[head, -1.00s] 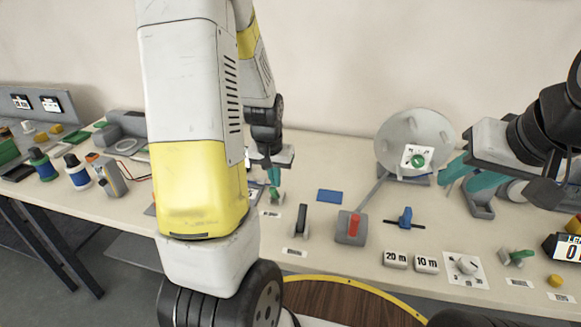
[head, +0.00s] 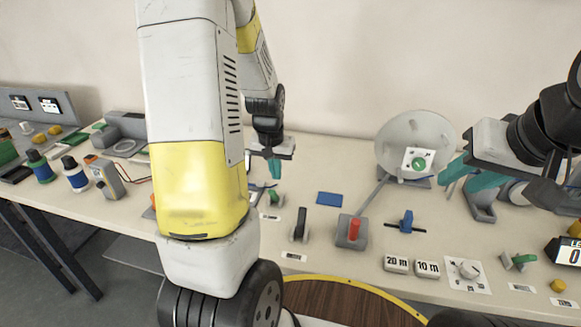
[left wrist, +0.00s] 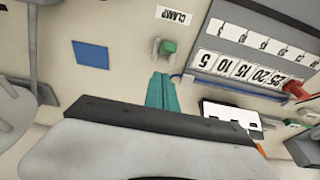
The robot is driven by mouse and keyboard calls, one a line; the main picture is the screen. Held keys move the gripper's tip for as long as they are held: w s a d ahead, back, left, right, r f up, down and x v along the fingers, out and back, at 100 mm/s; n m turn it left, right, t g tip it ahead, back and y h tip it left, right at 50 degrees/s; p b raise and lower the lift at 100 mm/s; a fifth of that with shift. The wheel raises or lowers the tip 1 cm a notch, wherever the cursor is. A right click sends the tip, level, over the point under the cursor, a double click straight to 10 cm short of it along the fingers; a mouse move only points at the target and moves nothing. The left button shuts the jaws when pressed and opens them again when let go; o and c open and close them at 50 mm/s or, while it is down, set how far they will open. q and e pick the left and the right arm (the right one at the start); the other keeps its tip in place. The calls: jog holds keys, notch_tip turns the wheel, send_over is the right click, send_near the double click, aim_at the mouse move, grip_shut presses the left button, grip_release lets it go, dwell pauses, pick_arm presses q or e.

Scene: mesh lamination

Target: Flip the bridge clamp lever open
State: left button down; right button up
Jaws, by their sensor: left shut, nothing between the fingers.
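The clamp lever (head: 273,198) is a small green-tipped lever on a grey base, on the table near the middle of the head view. In the left wrist view the green lever (left wrist: 168,47) sits beside a label reading CLAMP (left wrist: 175,14). My left gripper (head: 274,168) has its teal fingers shut and empty, above and behind the lever in the head view. In the left wrist view its closed fingertips (left wrist: 160,78) point toward the lever, with a small gap. My right gripper (head: 466,178) stands at the right with its teal fingers apart.
A black upright lever (head: 300,222), a red-handled block (head: 352,232) and a blue pad (head: 329,198) stand right of the clamp. A numbered grey scale block (left wrist: 255,50) lies close beside it in the left wrist view. A pale dish (head: 408,135) stands behind.

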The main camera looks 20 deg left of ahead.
pick_arm(q)
jog(key=s+r, duration=0.6)
jog(key=s, duration=0.1)
jog(key=shift+d+r, duration=0.3)
jog(key=shift+d, duration=0.05)
jog(key=s+d+r+m+t+h, duration=0.1)
jog(key=s+d+r+t+h, duration=0.1)
jog(key=s+d+r, duration=0.8)
notch_tip(320, 180, up, 4)
jog(key=shift+s+f+t, duration=0.25)
jog(key=shift+s+t, duration=0.45)
jog(key=shift+s, duration=0.1)
